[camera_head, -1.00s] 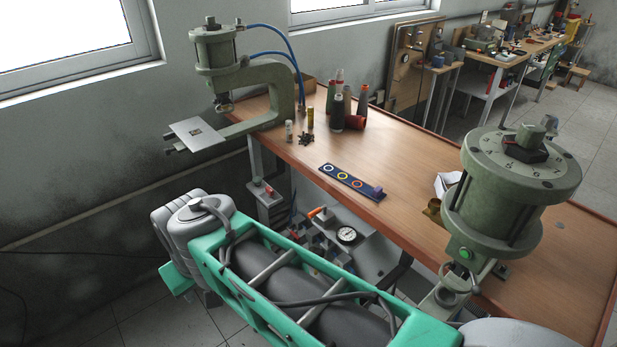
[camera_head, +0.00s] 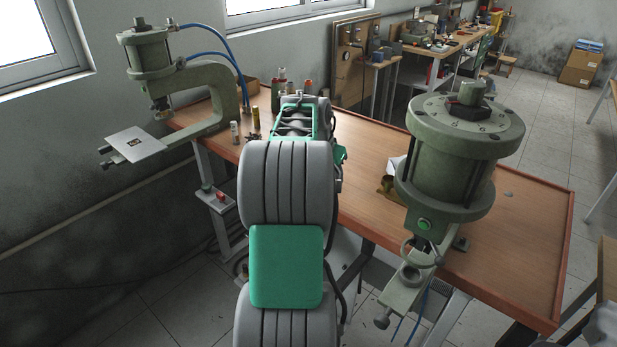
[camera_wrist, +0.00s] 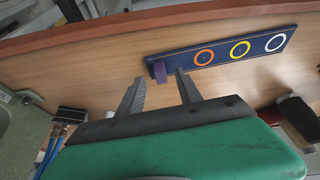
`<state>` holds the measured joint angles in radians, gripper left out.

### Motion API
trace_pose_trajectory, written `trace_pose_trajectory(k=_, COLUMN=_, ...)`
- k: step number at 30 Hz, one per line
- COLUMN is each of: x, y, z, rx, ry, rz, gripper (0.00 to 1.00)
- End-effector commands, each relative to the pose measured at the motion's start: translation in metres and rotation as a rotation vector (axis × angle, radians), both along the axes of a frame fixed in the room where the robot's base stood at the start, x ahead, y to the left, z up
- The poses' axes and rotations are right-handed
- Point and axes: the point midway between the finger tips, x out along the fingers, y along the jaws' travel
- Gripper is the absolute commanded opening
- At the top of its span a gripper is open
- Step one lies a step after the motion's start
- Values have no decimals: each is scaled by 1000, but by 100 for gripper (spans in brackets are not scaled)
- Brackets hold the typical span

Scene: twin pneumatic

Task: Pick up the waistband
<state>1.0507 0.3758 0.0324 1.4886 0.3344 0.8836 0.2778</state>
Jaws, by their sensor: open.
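A dark blue strip (camera_wrist: 222,53) with orange, yellow and white rings and a purple block (camera_wrist: 159,72) at its left end lies flat on the wooden table in the wrist view. It is the thing that best fits the waistband. My gripper (camera_wrist: 160,77) is open and empty in the wrist view. Its two fingers point toward the purple end, one finger on each side of it in the picture. I cannot tell how high the fingers are above the table. In the head view my arm hides the strip and the gripper.
A green press (camera_head: 452,160) stands on the table's right side, and another press (camera_head: 150,55) with blue hoses stands at the far left. Several thread spools (camera_head: 276,95) stand at the back. A dark spool (camera_wrist: 297,112) is right of the gripper.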

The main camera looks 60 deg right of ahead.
Motion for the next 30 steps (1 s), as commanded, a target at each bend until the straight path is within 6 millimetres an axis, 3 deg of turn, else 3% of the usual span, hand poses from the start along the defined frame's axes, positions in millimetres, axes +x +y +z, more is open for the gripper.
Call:
trace_pose_trajectory(k=3, x=0, y=-5, z=-14, rx=1, ry=-1, rz=0, gripper=42)
trace_pose_trajectory(k=10, x=0, y=-6, z=-16, rx=-1, ry=-1, rz=2, gripper=41)
trace_pose_trajectory(k=25, x=1, y=-6, z=-16, rx=-1, ry=-1, rz=3, gripper=0)
trace_pose_trajectory(k=30, x=1, y=-6, z=-16, rx=-1, ry=-1, rz=3, gripper=0)
